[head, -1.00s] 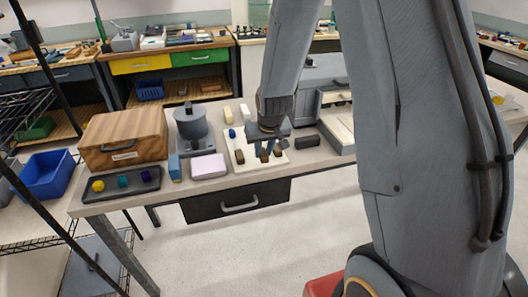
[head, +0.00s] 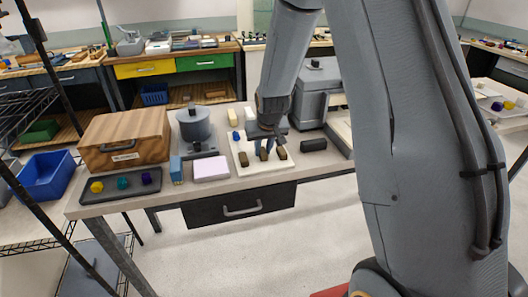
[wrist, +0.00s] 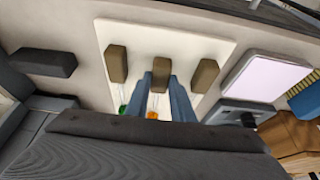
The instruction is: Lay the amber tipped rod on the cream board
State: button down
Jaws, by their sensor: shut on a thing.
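The cream board (head: 245,167) lies on the bench with three brown blocks on it. My gripper (head: 266,146) is low over the board, by the middle block (head: 264,154). In the wrist view its two blue-grey fingers (wrist: 168,85) are shut close to that middle block. The amber tip (wrist: 152,115) of a rod shows at the fingers; most of the rod is hidden or too clear to make out. A green tip (wrist: 122,108) shows to its left. Whether the held rod touches the board cannot be told.
A dark block (head: 313,145) lies right of the board, and a pale lilac slab (head: 211,169) lies left. A grey pot-like device (head: 194,128), wooden box (head: 124,138) and dark tray (head: 120,193) with coloured pieces stand further left. A grey case (head: 317,90) stands behind right.

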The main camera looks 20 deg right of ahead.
jog(key=shift+f, duration=0.25)
dwell(0.6)
jog(key=c, duration=1.5)
grip_release()
jog(key=shift+o, duration=0.2)
jog(key=b+v, duration=0.1)
jog(key=v, duration=0.5)
jog(key=shift+r+b, duration=0.2)
jog(key=shift+b, duration=0.1)
jog(key=s+r+g, duration=0.1)
jog(key=s+g, duration=0.2)
jog(key=s, duration=2.2)
jog(key=shift+r, duration=0.3)
